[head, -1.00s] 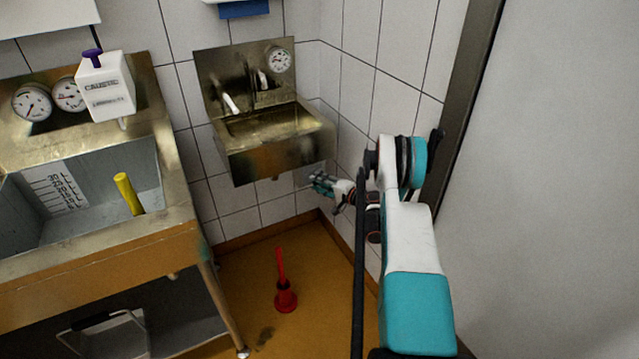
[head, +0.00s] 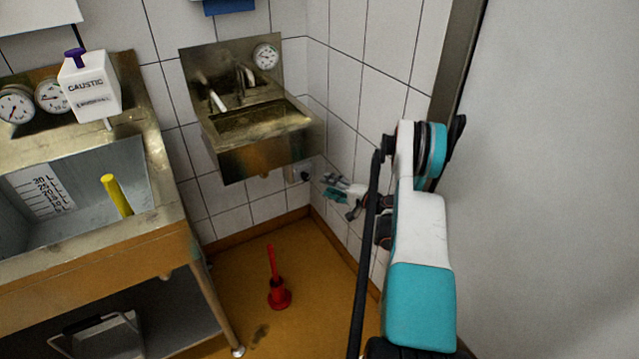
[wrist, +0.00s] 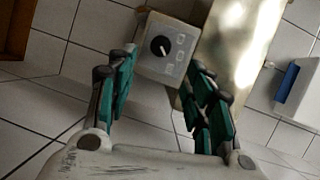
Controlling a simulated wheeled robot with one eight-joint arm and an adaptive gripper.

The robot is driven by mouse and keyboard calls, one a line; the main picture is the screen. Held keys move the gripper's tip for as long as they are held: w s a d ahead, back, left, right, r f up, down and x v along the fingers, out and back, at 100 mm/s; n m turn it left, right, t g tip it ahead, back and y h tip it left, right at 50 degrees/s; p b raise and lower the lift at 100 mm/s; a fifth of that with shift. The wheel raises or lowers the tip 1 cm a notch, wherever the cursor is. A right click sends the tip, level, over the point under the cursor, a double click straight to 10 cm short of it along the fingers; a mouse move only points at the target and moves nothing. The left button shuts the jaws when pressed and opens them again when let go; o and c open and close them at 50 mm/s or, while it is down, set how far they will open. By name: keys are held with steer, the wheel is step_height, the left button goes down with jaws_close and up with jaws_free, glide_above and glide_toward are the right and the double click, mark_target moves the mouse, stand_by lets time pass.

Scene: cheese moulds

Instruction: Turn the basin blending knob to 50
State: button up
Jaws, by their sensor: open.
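The blending knob (wrist: 160,46) is a round black dial with a light pointer line, on a pale grey box (wrist: 168,67) with small markings too blurred to read. In the wrist view the box stands against the basin's metal side, ahead of my gripper (wrist: 163,63). My gripper's green-padded fingers are open to either side of the box, with nothing held. In the head view my gripper (head: 332,188) is low at the right of the steel wall basin (head: 262,160). The box shows only small and dark below the basin's right end (head: 297,173), its dial unreadable.
A dial gauge (head: 265,56) sits on the basin's backplate. A steel sink (head: 100,245) with a yellow handle (head: 116,194) stands at the left. A red plunger-like object (head: 279,293) stands on the orange floor. The tiled wall is close on my arm's right.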

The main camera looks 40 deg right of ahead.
steer(key=shift+s+d+r, duration=0.15)
steer(key=shift+s, duration=0.95)
